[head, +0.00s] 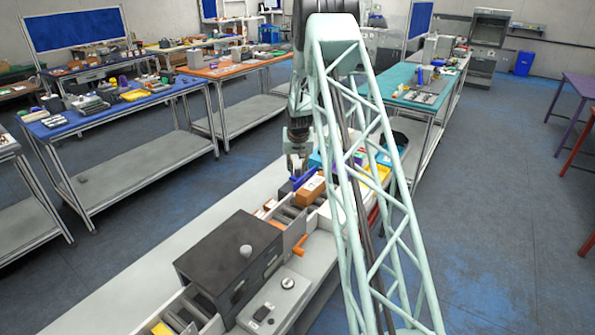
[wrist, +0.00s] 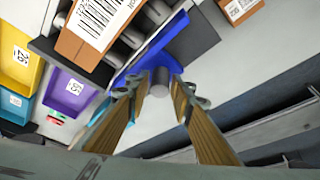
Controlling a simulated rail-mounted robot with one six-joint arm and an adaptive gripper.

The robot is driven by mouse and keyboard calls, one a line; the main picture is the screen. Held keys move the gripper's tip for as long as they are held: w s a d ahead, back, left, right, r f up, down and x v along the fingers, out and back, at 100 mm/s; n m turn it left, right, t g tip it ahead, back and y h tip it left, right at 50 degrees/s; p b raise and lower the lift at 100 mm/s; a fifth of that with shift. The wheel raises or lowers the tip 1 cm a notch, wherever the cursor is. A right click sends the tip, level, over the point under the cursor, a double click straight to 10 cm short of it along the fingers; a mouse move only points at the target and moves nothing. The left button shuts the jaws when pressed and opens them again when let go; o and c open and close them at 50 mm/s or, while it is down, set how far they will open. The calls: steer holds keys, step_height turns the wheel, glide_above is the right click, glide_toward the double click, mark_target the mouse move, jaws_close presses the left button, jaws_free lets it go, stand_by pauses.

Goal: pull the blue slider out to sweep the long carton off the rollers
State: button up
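The blue slider (wrist: 192,42) shows in the wrist view as a blue plate with a round grey knob (wrist: 159,82). In the head view a bit of the slider (head: 301,181) shows just below my gripper (head: 297,166). In the wrist view my gripper (wrist: 157,88) has its two fingers apart, one on each side of the knob, with gaps visible beside it. The long brown carton (wrist: 93,28), with a white barcode label, lies on the grey rollers (wrist: 133,36) beside the slider. The carton (head: 311,189) also shows in the head view.
A yellow bin (wrist: 14,62) and a purple bin (wrist: 71,91) stand left of the rollers in the wrist view. A small labelled carton (wrist: 238,8) lies at the top right. A dark scanner box (head: 230,259) stands on the bench nearer the head camera. My lattice column hides part of the bench.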

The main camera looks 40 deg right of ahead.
mark_target(306, 174)
steer(key=shift+f, duration=0.15)
steer(key=shift+c, duration=0.4)
jaws_close()
steer(key=shift+s+d+b, duration=0.1)
steer(key=shift+s+d, duration=0.15)
steer(key=shift+s, duration=0.55)
steer(key=shift+s+d+b, duration=0.15)
steer(key=shift+s+d, duration=0.05)
steer(key=shift+s, duration=0.55)
steer(key=shift+s+d+b, duration=0.1)
steer(key=shift+s+d, duration=0.15)
steer(key=shift+s, duration=0.55)
steer(key=shift+o, duration=0.4)
jaws_free()
steer(key=shift+r, duration=0.2)
steer(key=v, duration=1.1)
steer(key=shift+s+r, duration=0.15)
steer(key=shift+r, duration=0.1)
steer(key=shift+a, duration=0.1)
steer(key=shift+c, duration=0.4)
